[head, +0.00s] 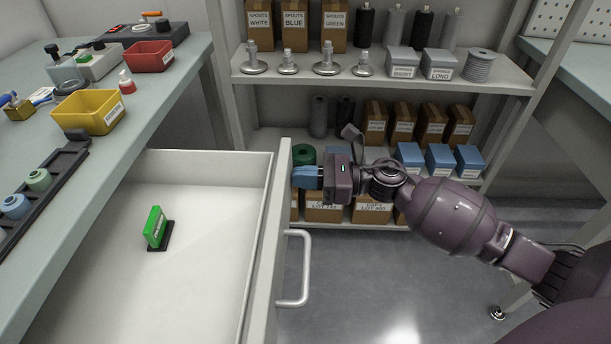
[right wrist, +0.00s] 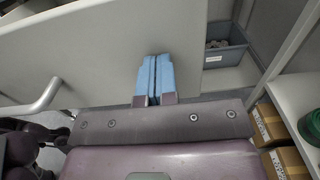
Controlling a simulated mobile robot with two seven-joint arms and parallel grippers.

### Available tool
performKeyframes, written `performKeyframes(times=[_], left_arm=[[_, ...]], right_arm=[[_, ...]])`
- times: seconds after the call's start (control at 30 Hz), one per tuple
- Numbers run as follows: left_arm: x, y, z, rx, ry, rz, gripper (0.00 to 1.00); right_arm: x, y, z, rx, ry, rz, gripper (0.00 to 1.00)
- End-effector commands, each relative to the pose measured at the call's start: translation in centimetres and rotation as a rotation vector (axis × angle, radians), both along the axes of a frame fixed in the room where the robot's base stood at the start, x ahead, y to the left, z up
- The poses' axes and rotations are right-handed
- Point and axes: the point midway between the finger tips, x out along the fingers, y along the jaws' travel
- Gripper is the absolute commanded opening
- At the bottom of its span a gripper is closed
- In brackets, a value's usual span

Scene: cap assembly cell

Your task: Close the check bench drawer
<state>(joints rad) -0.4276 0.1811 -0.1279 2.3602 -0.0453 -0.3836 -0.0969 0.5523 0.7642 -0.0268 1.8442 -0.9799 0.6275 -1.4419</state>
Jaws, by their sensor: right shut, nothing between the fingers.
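The check bench drawer (head: 205,165) is pulled out from under the bench on the left in the head view. Its white front panel (head: 270,240) carries a grey bar handle (head: 305,268). A green block on a dark base (head: 155,228) stands inside the drawer. My right gripper (head: 298,177) is shut and empty, its blue fingertips at the outer face of the drawer front, above the handle. The right wrist view shows the fingers (right wrist: 154,75) together against or just before the front panel (right wrist: 100,45); I cannot tell if they touch. My left gripper is not in view.
The bench top (head: 150,100) holds a yellow bin (head: 92,112), a red bin (head: 150,57) and a dark rack (head: 45,185). A shelf unit (head: 380,80) with boxes and spools stands behind my right arm. The floor (head: 390,280) right of the drawer is clear.

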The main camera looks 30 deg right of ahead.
Motion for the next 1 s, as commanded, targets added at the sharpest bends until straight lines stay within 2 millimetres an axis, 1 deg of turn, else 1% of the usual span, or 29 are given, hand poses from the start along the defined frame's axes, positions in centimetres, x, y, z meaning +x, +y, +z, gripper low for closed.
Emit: performKeyframes(times=[0.17, 0.27, 0.37, 0.57, 1.0], left_arm=[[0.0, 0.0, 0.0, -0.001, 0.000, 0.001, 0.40], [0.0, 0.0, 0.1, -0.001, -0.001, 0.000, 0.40], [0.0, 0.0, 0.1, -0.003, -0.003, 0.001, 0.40], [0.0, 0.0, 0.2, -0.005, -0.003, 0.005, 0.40], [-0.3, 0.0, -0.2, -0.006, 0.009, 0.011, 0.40]], right_arm=[[0.2, 0.3, 0.0, 0.001, -0.001, 0.000, 0.00], [0.7, 0.9, 0.1, 0.001, -0.002, 0.001, 0.00], [1.5, 2.1, 0.2, 0.000, -0.004, 0.001, 0.00], [4.0, 5.9, 0.3, 0.001, -0.006, 0.003, 0.00], [10.8, 16.1, 0.1, 0.002, -0.001, 0.003, 0.00]])
